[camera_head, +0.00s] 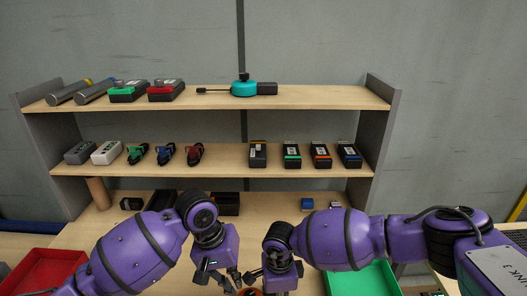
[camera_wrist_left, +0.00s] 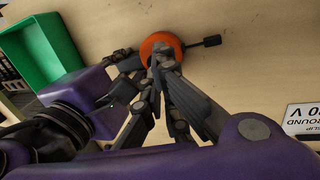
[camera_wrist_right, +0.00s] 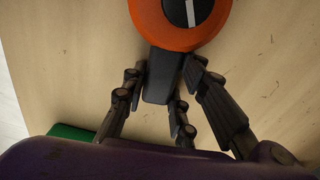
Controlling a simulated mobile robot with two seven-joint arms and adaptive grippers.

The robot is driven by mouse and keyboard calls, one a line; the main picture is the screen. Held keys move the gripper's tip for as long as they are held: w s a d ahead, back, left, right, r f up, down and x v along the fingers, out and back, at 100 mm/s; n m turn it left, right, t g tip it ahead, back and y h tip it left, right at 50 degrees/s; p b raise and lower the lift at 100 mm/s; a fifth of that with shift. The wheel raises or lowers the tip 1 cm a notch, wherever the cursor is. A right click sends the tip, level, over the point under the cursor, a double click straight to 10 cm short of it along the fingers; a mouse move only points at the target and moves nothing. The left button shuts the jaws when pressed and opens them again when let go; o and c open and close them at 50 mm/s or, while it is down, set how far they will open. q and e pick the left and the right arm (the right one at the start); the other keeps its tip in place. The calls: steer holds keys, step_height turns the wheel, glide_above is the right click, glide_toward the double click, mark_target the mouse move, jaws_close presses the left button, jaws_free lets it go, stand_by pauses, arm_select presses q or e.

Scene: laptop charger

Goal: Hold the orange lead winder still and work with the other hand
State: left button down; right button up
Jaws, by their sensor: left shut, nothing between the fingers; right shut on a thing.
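The orange lead winder (camera_wrist_left: 153,41) lies on the wooden table, a round orange case with a dark block on one side and a dark plug (camera_wrist_left: 212,41) on a short lead on the other. In the right wrist view its orange rim (camera_wrist_right: 160,35) surrounds a dark hub with a white mark. My right gripper (camera_wrist_right: 165,72) is shut on the winder's dark block (camera_wrist_right: 157,85), fingers on both sides. My left gripper (camera_wrist_left: 164,60) is shut and empty, its fingertips over the winder's edge near the hub; I cannot tell whether they touch. In the head view the winder is mostly hidden.
A shelf unit (camera_head: 215,104) stands behind, with a teal winder (camera_head: 244,89), chargers and boxes on it. A red tray (camera_head: 45,268) is at the left and a green tray (camera_head: 370,280) at the right. A label plate (camera_wrist_left: 303,118) lies near the left wrist.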

arm_select(q)
steer(key=shift+a+f+x, duration=0.1)
steer(key=shift+a+x, duration=0.15)
steer(key=shift+x, duration=0.9)
steer(key=shift+a+f+x, duration=0.1)
steer(key=shift+a+x, duration=0.2)
steer(key=shift+x, duration=0.8)
steer(key=shift+a+x, duration=0.25)
steer(key=shift+x, duration=0.9)
steer(key=shift+w+d, duration=0.2)
steer(key=shift+d, duration=0.25)
